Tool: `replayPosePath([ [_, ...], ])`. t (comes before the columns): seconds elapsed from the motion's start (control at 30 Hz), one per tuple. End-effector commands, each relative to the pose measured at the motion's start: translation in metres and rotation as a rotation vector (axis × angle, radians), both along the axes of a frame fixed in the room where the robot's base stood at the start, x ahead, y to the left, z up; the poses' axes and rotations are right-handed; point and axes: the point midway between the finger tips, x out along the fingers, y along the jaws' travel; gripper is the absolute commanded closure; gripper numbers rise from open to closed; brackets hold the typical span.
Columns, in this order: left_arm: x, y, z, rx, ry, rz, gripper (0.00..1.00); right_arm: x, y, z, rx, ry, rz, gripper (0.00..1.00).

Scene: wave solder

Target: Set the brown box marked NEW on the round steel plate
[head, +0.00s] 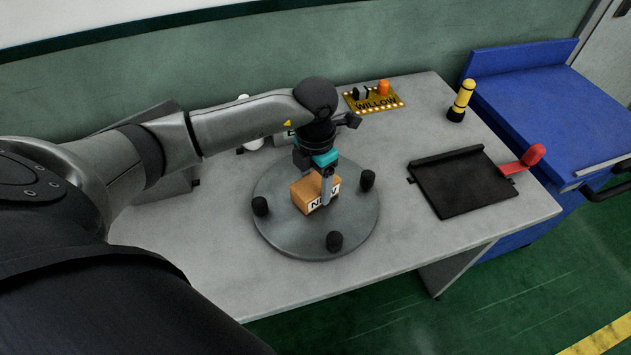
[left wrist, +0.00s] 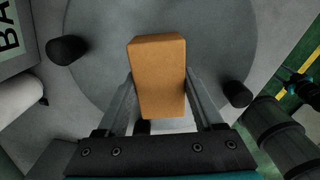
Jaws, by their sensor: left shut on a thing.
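The brown box (head: 303,194) marked NEW is over the middle of the round steel plate (head: 290,239). My left gripper (head: 327,190) reaches down from above and is shut on the box, hiding part of its label. In the left wrist view the box (left wrist: 158,75) sits between the two fingers of the gripper (left wrist: 160,100), with the plate (left wrist: 215,40) below it. I cannot tell whether the box touches the plate or is held just above it.
Black knobs (head: 334,241) stand around the plate's rim. A yellow board marked WILLOW (head: 375,103), a yellow-black cylinder (head: 461,101) and a black tray (head: 466,184) with a red handle (head: 533,156) are on the grey table (head: 420,245). A blue bench (head: 545,110) stands at right.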

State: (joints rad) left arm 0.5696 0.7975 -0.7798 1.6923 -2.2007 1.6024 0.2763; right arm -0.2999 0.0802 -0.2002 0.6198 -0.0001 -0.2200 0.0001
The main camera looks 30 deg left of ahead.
Motion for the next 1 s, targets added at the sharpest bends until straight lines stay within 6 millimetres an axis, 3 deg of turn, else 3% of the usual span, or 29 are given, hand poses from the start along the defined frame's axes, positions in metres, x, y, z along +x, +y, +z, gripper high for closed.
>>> replayPosePath([
  [0.37, 0.0008, 0.0001, -0.0053, 0.000, -0.002, 0.000, 1.00, 0.0004, -0.0003, -0.0049, -0.001, -0.001, 0.000, 0.50],
  [0.4, 0.0008, 0.0001, -0.0055, 0.000, -0.002, 0.000, 0.30, 0.0004, -0.0003, -0.0050, -0.001, -0.001, 0.000, 0.50],
  [0.67, 0.0004, 0.0002, -0.0053, 0.000, -0.001, 0.000, 0.01, 0.0005, -0.0004, -0.0045, -0.001, -0.001, 0.000, 0.50],
  [1.0, -0.0005, 0.0002, -0.0063, 0.001, 0.002, 0.000, 0.00, 0.0005, -0.0004, -0.0045, -0.001, -0.001, 0.000, 0.50],
])
